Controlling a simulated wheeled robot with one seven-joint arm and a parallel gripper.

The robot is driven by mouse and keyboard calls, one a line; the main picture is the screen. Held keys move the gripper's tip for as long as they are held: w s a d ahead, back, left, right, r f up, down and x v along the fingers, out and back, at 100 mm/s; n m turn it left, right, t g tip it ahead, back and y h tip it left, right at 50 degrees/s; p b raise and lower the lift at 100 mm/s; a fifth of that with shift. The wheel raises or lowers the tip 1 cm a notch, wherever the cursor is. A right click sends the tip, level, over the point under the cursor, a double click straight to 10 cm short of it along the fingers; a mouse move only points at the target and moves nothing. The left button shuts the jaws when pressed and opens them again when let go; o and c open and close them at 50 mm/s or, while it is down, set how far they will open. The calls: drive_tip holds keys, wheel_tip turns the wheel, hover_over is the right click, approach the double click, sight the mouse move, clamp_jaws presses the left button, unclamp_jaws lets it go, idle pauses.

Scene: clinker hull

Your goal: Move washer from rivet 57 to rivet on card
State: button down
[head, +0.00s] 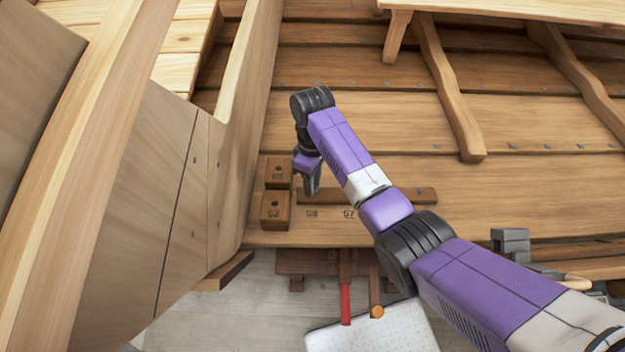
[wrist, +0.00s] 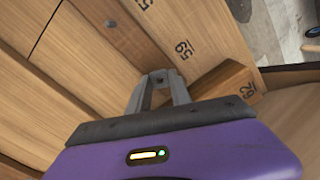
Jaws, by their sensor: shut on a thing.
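My gripper (head: 313,190) hangs over the planking beside two numbered wooden blocks at the plank's left end. In the wrist view my gripper (wrist: 160,77) has its fingers close together, with a small dark spot between the tips. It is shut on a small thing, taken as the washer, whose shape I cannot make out. The numbered plank (head: 335,230) carries dark numbers, 57 among them in the head view. The wrist view shows a number like 59 on this plank (wrist: 205,28), just beyond the fingertips. I cannot pick out rivet 57 or a card.
The front block (head: 275,211) and rear block (head: 278,172) stand against a tall frame (head: 240,125). A wooden strip (head: 415,195) lies along the plank behind the numbers. A red-handled tool (head: 345,304) hangs below the edge. Curved ribs (head: 450,95) cross the planking at right.

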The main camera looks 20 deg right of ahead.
drive_tip(key=shift+s+f, duration=0.2)
drive_tip(key=shift+f, duration=0.45)
idle(0.3)
drive_tip(key=c, duration=1.1)
unclamp_jaws()
drive_tip(key=shift+r, duration=0.1)
drive_tip(key=p+v, duration=0.5)
drive_tip(key=v, duration=0.2)
drive_tip(key=shift+w+r, duration=0.2)
drive_tip(key=shift+r, duration=0.2)
